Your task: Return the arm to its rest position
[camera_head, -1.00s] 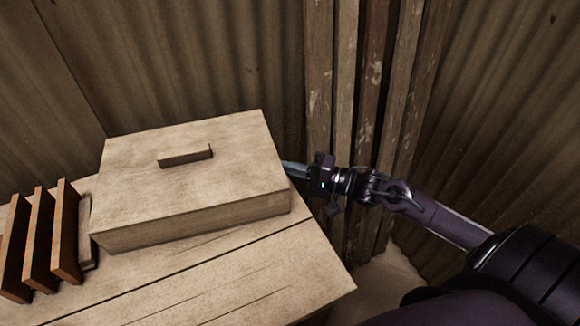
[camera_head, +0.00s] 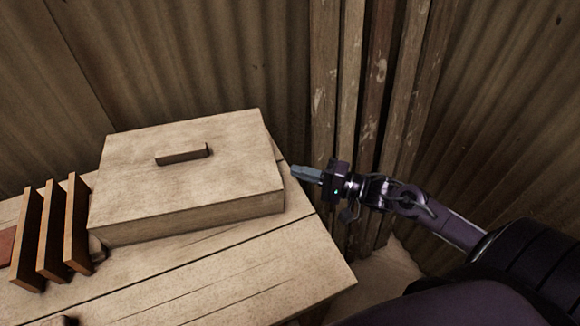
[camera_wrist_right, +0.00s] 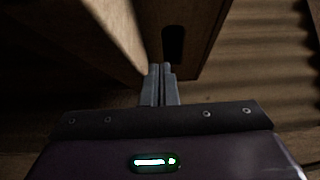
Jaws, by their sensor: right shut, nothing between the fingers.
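My right gripper (camera_head: 296,171) is shut and empty, its narrow grey fingers together. It points left, in the air just right of the wooden press box (camera_head: 185,175), with a small gap between the fingertips and the box's right side. My right arm reaches in from the lower right. In the right wrist view, the shut fingers (camera_wrist_right: 160,70) point ahead, with a dark slot in a wooden face beyond them. My left gripper is not in view.
The box has a slot-like handle (camera_head: 182,154) on top and sits on a plank table (camera_head: 230,275). Several upright brown tiles (camera_head: 52,235) stand at the left. Wooden posts (camera_head: 375,110) and corrugated walls (camera_head: 200,60) stand behind. Floor shows right of the table.

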